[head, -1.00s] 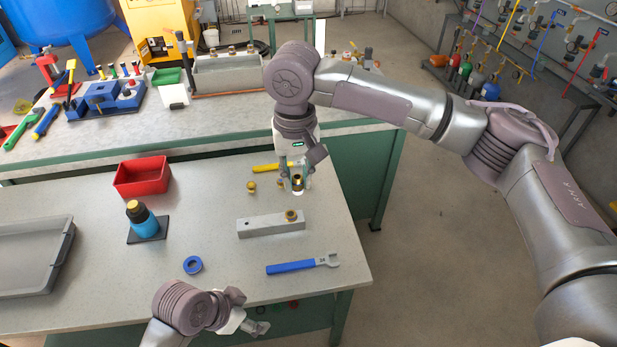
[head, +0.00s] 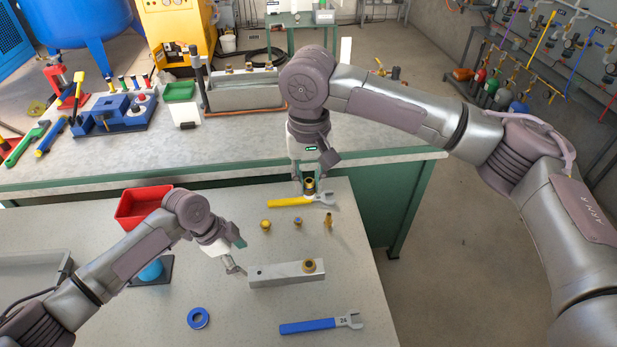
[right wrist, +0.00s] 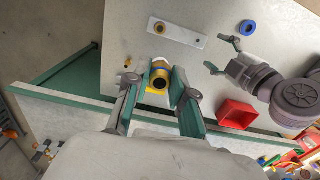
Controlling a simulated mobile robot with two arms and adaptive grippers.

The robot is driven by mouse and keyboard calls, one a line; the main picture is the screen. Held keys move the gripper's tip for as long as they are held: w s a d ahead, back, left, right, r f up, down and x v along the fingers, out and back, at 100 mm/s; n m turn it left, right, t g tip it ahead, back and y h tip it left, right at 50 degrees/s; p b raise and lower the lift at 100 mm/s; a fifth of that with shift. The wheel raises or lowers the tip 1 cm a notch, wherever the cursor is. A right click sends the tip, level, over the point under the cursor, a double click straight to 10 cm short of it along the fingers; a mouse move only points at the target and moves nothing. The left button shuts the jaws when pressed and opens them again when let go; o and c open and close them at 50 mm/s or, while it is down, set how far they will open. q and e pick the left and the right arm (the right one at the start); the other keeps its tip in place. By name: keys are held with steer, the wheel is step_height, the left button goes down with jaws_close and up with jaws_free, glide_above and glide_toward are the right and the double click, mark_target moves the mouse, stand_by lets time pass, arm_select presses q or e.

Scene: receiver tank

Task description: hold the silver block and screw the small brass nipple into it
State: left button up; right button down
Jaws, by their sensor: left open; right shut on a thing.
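The silver block (head: 287,273) lies on the near table, with a brass fitting (head: 309,265) at its right end and a dark hole at its left. My right gripper (head: 309,184) is shut on a brass fitting (right wrist: 160,80), behind the block and over the yellow wrench. My left gripper (head: 238,258) is open beside the block's left end; I cannot tell if it touches. It also shows in the right wrist view (right wrist: 222,56). Small brass pieces stand behind the block: one left (head: 265,224), one middle (head: 298,222), one slim at right (head: 328,221). I cannot tell which is the nipple.
A yellow wrench (head: 285,201) lies behind the brass pieces. A blue-handled wrench (head: 310,326) and a blue ring (head: 198,318) lie in front of the block. A red bin (head: 140,204) stands at left, partly behind my left arm. The table's right side is clear.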

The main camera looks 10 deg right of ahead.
mark_target(257, 273)
steer(key=shift+s+f+b, duration=0.2)
steer(key=shift+f+b, duration=0.45)
steer(key=shift+f, duration=0.05)
arm_select(q)
steer(key=b+x, duration=0.4)
steer(key=x, duration=0.3)
steer(key=shift+f, duration=0.25)
steer(key=shift+d+f+b, duration=0.35)
steer(key=shift+f+b, duration=0.2)
steer(key=shift+f, duration=0.05)
arm_select(e)
steer(key=shift+w+f, duration=0.2)
steer(key=shift+f, duration=2.4)
arm_select(q)
steer(key=shift+c, duration=0.3)
jaws_close()
